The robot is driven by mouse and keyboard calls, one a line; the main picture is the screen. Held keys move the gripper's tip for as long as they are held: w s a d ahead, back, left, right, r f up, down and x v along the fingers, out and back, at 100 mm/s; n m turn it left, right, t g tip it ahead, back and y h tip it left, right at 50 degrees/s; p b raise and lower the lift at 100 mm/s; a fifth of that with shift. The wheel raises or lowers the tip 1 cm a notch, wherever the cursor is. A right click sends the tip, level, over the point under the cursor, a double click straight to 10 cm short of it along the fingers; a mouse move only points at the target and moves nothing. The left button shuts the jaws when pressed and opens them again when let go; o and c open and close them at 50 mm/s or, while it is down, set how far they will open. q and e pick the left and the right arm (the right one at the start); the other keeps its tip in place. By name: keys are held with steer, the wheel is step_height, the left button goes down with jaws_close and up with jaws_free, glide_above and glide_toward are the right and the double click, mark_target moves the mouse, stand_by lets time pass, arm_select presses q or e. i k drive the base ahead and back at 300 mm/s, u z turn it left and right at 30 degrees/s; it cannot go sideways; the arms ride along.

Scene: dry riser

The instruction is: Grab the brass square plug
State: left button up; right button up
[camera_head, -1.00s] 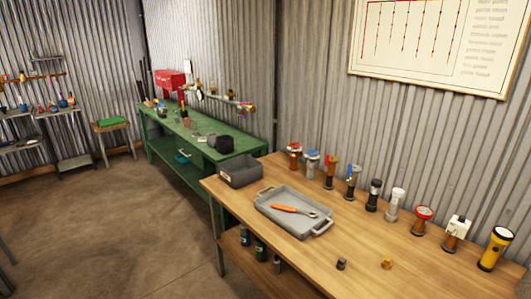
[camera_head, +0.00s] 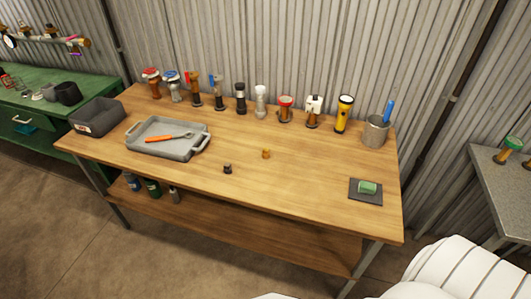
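A small brass-coloured plug (camera_head: 266,154) stands on the wooden table (camera_head: 215,205), right of the tray and toward the table's middle. Its square shape is too small to make out clearly. A small dark plug (camera_head: 227,168) stands nearer the front edge, to its left. Neither gripper shows in the head view. A white part of my own body fills the lower right corner.
A grey tray (camera_head: 192,152) holds an orange-handled wrench (camera_head: 168,137). A grey bin (camera_head: 97,117) stands at the left. Several valves line the back beside a yellow flashlight (camera_head: 343,114). A metal cup (camera_head: 376,131) and a dark mat (camera_head: 353,194) are at the right.

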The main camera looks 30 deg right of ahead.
mark_target(266, 153)
steer(key=u, duration=1.75)
steer(key=k, duration=0.6)
steer(key=z, duration=1.6)
